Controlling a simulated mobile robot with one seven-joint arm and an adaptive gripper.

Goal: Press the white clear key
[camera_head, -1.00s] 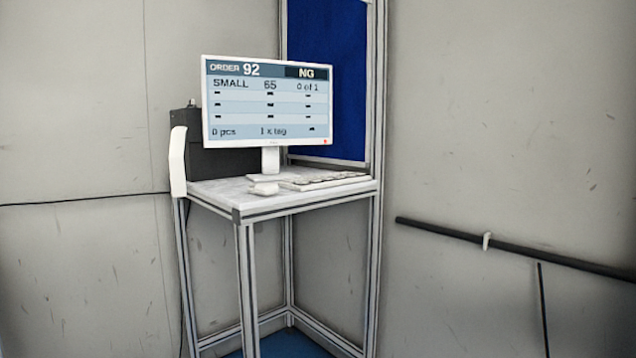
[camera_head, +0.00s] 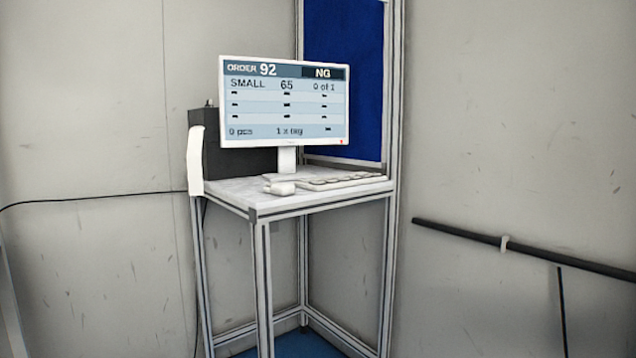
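A pale keyboard (camera_head: 345,184) lies on the tabletop of a small framed stand, below the monitor. It is seen nearly edge-on, and its keys are too small and blurred to tell the white clear key apart. The monitor (camera_head: 284,103) stands on a white foot and reads "ORDER 92", "NG", "SMALL 65", "0 of 1", "0 pcs". My gripper is not in view.
A white mouse (camera_head: 281,188) lies left of the keyboard. The tabletop (camera_head: 235,188) has a black box (camera_head: 207,142) and a white upright piece (camera_head: 195,160) at its left. A dark rail (camera_head: 560,257) runs along the right wall. Open space lies before the stand.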

